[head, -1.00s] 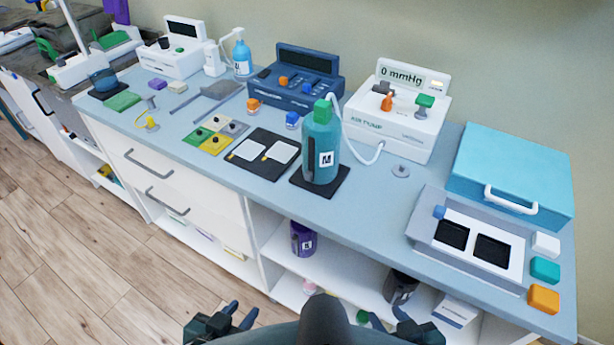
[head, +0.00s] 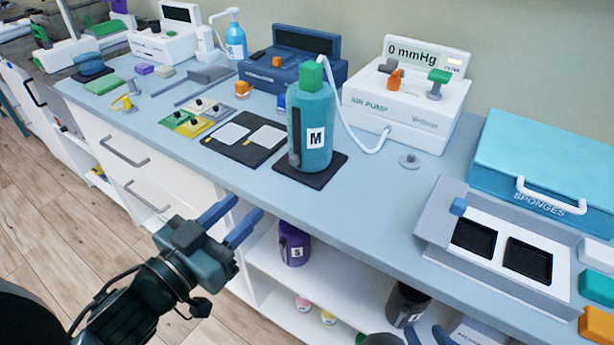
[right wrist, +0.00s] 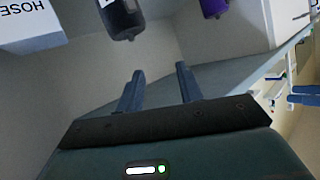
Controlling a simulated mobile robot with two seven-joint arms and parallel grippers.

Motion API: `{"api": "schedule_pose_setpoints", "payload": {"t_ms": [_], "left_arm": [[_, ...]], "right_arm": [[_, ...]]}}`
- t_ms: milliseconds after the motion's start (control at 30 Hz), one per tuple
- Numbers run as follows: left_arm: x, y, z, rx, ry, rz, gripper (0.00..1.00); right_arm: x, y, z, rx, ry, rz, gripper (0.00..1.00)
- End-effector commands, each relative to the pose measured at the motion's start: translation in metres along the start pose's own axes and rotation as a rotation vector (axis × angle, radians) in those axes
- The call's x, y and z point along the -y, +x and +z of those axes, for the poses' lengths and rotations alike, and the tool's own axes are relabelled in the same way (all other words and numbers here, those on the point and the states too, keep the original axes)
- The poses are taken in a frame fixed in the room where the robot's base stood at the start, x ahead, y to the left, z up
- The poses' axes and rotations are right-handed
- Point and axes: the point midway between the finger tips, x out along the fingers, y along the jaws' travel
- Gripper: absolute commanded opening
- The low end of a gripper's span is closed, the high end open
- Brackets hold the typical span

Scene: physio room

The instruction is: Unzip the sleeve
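The teal sleeve (head: 316,112), marked M, stands upright on a black pad (head: 333,176) on the counter. It has a green top (head: 311,75) and a dark strip (head: 296,137) down its left side, perhaps the zip; its state is too small to tell. My left gripper (head: 232,219) is open and empty, in front of the counter edge, below and left of the sleeve and apart from it. My right gripper (right wrist: 160,85) is open and empty in the right wrist view, low before the shelves. In the head view only its fingertips show at the bottom edge.
An air pump (head: 403,105) with a white hose stands behind the sleeve. A dark two-card mat (head: 236,146) lies left of it. A sponge box (head: 550,165) and a tray (head: 443,240) are at right. Shelves below hold a purple S sleeve (head: 294,243) and a black one (head: 406,302).

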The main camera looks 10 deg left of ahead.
Motion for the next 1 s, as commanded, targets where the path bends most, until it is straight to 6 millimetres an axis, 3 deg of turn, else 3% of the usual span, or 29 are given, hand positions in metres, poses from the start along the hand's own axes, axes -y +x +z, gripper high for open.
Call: {"api": "schedule_pose_setpoints", "payload": {"t_ms": [267, 800, 1000], "left_arm": [[0.0, 0.026, -0.003, -0.004, 0.002, 0.001, 0.36], [0.001, 0.112, -0.002, 0.0, 0.0, -0.001, 0.36], [0.0, 0.128, 0.0, 0.003, -0.002, -0.001, 0.36]], "right_arm": [[0.0, -0.001, -0.002, 0.001, 0.001, 0.0, 0.36], [0.004, 0.001, 0.001, 0.03, 0.008, -0.009, 0.36], [0.004, 0.002, 0.001, 0.031, 0.01, -0.011, 0.36]]}}
